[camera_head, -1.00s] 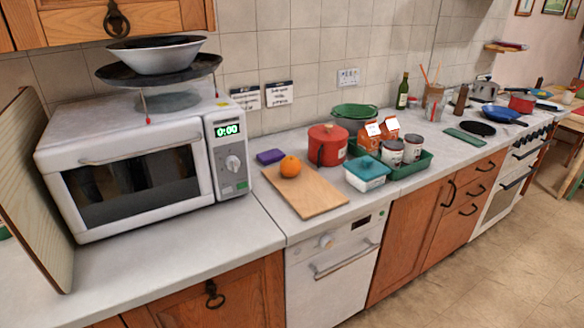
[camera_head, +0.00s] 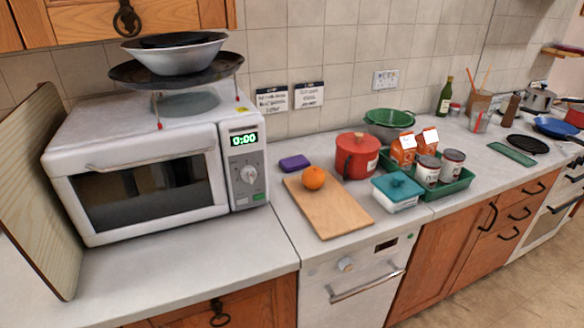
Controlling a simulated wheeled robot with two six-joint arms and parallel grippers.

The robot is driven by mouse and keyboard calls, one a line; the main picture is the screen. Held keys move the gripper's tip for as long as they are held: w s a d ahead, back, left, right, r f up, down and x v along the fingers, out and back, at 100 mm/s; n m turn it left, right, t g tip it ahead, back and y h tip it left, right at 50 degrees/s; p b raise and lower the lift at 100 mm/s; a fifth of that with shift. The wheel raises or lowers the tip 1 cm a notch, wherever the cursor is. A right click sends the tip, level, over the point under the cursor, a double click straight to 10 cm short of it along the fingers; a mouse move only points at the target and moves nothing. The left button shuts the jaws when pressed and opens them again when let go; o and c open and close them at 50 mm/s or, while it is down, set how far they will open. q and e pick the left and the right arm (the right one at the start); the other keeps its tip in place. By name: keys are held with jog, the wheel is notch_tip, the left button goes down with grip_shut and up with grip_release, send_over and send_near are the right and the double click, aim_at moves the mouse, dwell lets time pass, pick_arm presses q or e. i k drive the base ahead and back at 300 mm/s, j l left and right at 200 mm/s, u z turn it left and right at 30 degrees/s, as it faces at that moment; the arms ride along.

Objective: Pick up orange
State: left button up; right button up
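The orange (camera_head: 314,177) rests on the far part of a wooden cutting board (camera_head: 332,210) on the counter. It stands clear of the things around it, with the red pot to its right and a purple block behind it. Neither of my grippers shows in the head view.
A white microwave (camera_head: 140,170) stands left of the board, with pans stacked on top. A red pot (camera_head: 356,156), a white tub with a teal lid (camera_head: 397,192) and a green tray (camera_head: 455,187) of cans and cartons stand to the right. The counter (camera_head: 215,255) before the microwave is clear.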

aim_at(313, 178)
jog(key=i+l+u, duration=0.15)
jog(key=l, duration=0.3)
jog(key=i+l+u, duration=0.1)
jog(key=l, duration=0.4)
jog(key=i+l+u, duration=0.15)
jog(key=l, duration=0.35)
jog(key=l+u, duration=0.15)
jog(key=l, duration=0.35)
